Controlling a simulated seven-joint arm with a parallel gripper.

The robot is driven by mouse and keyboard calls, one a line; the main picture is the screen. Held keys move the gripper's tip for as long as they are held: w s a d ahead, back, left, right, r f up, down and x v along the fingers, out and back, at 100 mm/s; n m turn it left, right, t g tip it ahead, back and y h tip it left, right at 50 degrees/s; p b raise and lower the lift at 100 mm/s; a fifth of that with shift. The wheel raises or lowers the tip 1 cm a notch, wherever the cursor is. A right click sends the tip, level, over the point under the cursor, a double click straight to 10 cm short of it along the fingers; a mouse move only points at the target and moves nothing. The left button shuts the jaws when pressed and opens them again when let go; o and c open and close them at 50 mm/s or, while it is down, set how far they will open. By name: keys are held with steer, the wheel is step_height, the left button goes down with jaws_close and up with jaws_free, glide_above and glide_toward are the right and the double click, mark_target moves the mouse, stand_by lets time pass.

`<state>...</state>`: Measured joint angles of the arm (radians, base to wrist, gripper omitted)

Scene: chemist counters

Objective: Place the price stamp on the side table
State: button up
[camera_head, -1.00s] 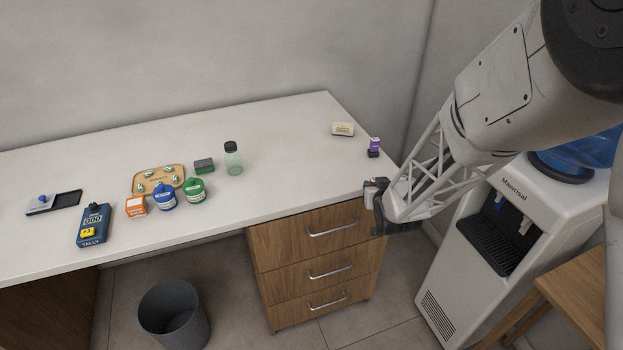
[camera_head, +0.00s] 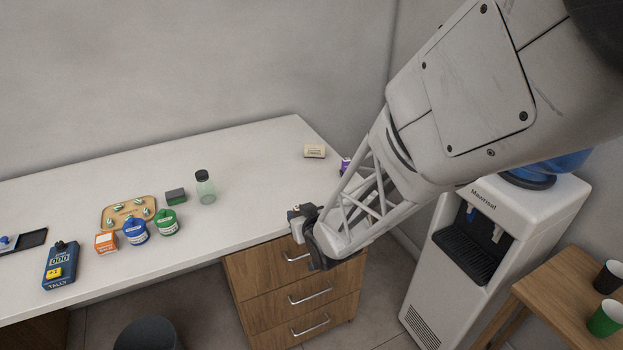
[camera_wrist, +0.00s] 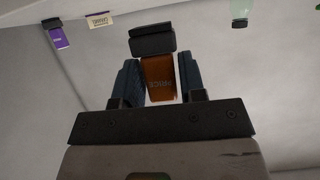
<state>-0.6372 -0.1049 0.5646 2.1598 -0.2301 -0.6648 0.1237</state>
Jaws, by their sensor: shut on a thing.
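My gripper (camera_head: 300,222) is shut on the price stamp and is at the front edge of the counter, over the drawers. In the head view the stamp is mostly hidden by the gripper. The side table (camera_head: 545,295) is a small wooden table at the lower right, apart from my gripper, partly cut off by the frame.
A black cup (camera_head: 610,277) and a green cup (camera_head: 606,319) stand on the side table's right part. A water dispenser (camera_head: 450,270) stands between the counter (camera_head: 250,150) and the side table. A glass bottle (camera_head: 205,187) and several small items stand on the counter.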

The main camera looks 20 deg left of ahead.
steer(key=shift+w+a+f, duration=0.2)
steer(key=shift+w+a, duration=1.25)
steer(key=shift+w, duration=0.45)
steer(key=shift+w+a+f, duration=0.25)
steer(key=shift+w+a, duration=1.2)
steer(key=shift+w, duration=0.45)
steer(key=shift+w+a+f, duration=0.2)
steer(key=shift+w+a, duration=1.25)
steer(key=shift+w, duration=0.45)
steer(key=shift+x, duration=0.8)
steer(key=shift+w+f, duration=0.15)
steer(key=shift+f, duration=1.2)
steer(key=shift+f, duration=0.2)
steer(key=o, duration=1.1)
steer(key=shift+c, duration=0.2)
